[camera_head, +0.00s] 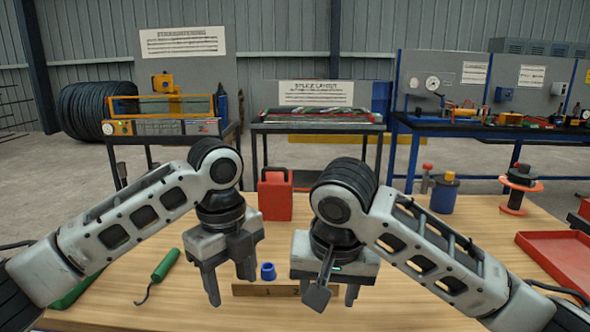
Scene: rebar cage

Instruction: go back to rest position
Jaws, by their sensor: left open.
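My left gripper (230,284) hangs over the wooden table, fingers pointing down and spread apart, with nothing seen between them. My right gripper (334,290) hangs beside it to the right, also pointing down. A flat grey piece shows at its front, and whether its jaws are open or hold something is unclear. Both arms reach in from the lower corners and bend down at the middle. A small blue cup (267,271) stands between the grippers. A numbered wooden block (265,290) lies behind and partly under the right gripper.
A green-handled hook tool (160,272) lies left. A red canister (275,196) stands behind the grippers. A blue container with a yellow lid (444,196), an orange-flanged spool (519,188) and a red tray (562,256) are on the right. Workbenches stand beyond. The table's front middle looks clear.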

